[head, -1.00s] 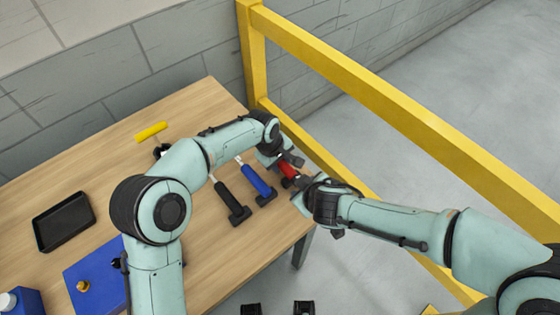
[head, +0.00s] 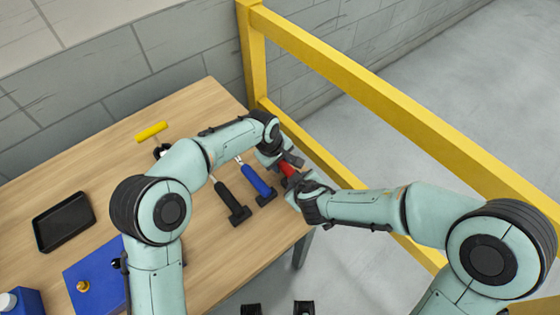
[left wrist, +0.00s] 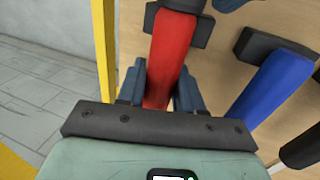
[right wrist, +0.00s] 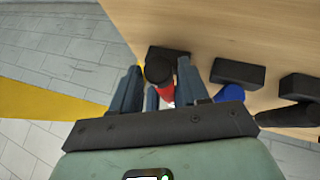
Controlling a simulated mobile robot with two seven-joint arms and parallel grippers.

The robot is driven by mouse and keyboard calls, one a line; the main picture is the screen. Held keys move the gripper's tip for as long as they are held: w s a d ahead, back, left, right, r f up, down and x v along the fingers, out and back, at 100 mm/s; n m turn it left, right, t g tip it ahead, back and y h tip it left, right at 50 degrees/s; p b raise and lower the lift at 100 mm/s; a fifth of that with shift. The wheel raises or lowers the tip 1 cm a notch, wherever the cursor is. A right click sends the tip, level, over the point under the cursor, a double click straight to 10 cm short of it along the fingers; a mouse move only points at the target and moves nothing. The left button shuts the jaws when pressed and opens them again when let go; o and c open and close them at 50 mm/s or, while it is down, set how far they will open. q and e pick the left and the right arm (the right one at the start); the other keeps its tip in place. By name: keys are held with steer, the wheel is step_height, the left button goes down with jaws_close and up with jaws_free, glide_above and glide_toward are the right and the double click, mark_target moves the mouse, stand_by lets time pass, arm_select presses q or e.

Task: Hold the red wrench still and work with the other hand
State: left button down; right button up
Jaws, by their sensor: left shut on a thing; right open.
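The red wrench (head: 288,168) lies near the table's right edge, partly hidden by both hands in the head view. My left gripper (head: 279,158) is shut on its red handle (left wrist: 172,45), with one finger on each side in the left wrist view. My right gripper (head: 295,183) is open at the wrench's near end. In the right wrist view, the wrench's dark round end (right wrist: 159,70) shows between the spread fingers, with some red behind it. I cannot tell whether the right fingers touch it.
A blue-handled tool (head: 257,181) and a black-handled tool (head: 228,197) lie left of the wrench. A yellow-handled tool (head: 151,131), a black tray (head: 63,221) and a blue board (head: 93,276) are further left. A yellow rail (head: 370,95) runs beyond the table's right edge.

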steer(key=c, duration=0.7)
steer(key=shift+d+m+g+y, duration=0.2)
steer(key=shift+m+g+y, duration=0.2)
steer(key=shift+g+y, duration=0.3)
steer(key=shift+w, duration=0.1)
steer(key=o, duration=0.7)
steer(key=shift+r, duration=0.15)
